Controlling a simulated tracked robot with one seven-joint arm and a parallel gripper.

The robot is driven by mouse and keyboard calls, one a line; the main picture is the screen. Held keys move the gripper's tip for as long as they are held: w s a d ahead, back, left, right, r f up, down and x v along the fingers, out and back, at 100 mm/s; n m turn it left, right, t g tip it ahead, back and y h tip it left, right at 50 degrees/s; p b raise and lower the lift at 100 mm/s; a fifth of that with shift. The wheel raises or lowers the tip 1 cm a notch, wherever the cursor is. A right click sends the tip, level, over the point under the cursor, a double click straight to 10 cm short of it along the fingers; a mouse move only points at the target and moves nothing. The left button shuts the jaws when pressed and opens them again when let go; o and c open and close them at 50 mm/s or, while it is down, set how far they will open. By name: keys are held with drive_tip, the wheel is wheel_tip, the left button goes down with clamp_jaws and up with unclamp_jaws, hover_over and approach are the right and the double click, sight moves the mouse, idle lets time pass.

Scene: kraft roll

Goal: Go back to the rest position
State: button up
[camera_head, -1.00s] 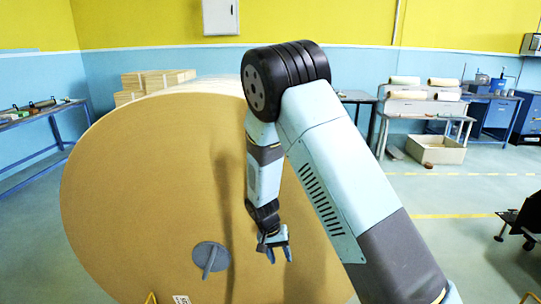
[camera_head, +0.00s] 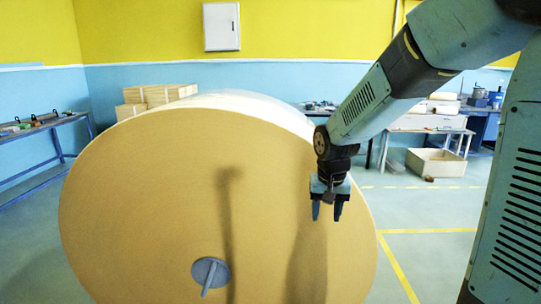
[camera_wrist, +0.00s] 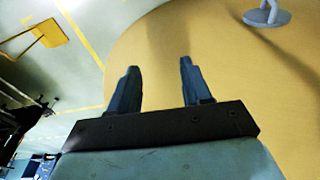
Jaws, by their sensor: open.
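My gripper (camera_head: 327,211) hangs pointing down in front of the right part of the large kraft roll's flat end face (camera_head: 150,200). Its two fingers are apart with nothing between them. In the wrist view my gripper (camera_wrist: 160,75) shows both fingers spread, with the tan roll face (camera_wrist: 225,75) beyond them. A grey disc with a handle (camera_head: 211,273) sits low in the middle of the roll face; it also shows at the top right of the wrist view (camera_wrist: 267,17). My arm comes in from the upper right in the head view.
A blue bench (camera_head: 45,125) stands at the left wall. Stacked wooden boxes (camera_head: 160,94) are behind the roll. A work table with rolls (camera_head: 435,122) and an open box (camera_head: 436,162) are at the back right. The floor right of the roll, with yellow lines (camera_head: 400,270), is clear.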

drive_tip(key=s+d+r+t, duration=0.1)
drive_tip(key=s+d+r, duration=0.2)
drive_tip(key=s, duration=0.3)
drive_tip(key=s+d+r+t, duration=0.1)
drive_tip(key=s+d+r, duration=0.2)
drive_tip(key=s+r, duration=0.2)
drive_tip(key=s+d+r+n+t, duration=0.1)
drive_tip(key=s+d+r, duration=0.2)
drive_tip(key=s+r, duration=0.2)
drive_tip(key=s, duration=0.3)
drive_tip(key=shift+s+t, duration=0.15)
drive_tip(key=shift+t, duration=0.25)
